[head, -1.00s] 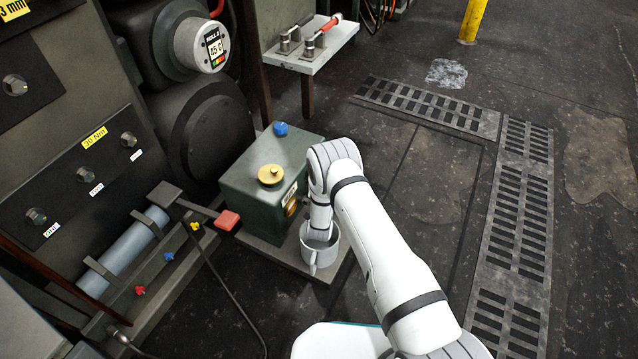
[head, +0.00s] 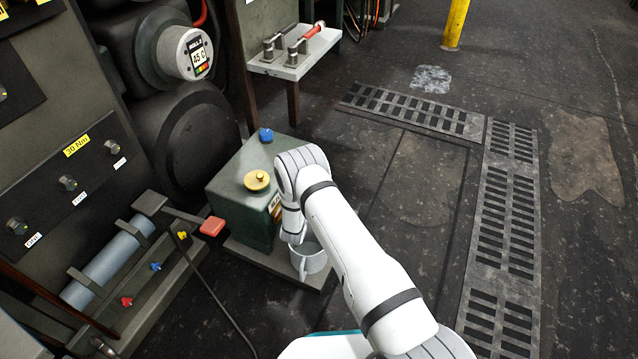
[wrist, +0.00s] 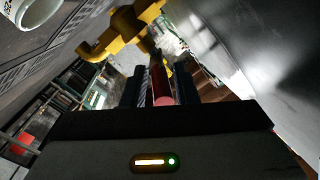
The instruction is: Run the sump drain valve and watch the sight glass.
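The green sump box (head: 228,208) has a yellow cap (head: 257,180) and a blue knob (head: 266,135) on top. A small plate with yellow on it (head: 275,207) shows on its front, partly behind my arm; I cannot tell whether it is the sight glass. In the wrist view, a yellow tap-like fitting (wrist: 120,35) stands ahead of my gripper (wrist: 155,85). A red cylinder (wrist: 163,88) shows between the dark fingers; I cannot tell whether they touch it. My arm hides the gripper in the head view.
A grey mug (head: 312,264) stands on the plate below the box, close beside my wrist; a pale cup edge shows in the wrist view (wrist: 38,10). A red pedal (head: 212,226) is left of the box. A white shelf (head: 295,62) stands behind. The floor right is clear.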

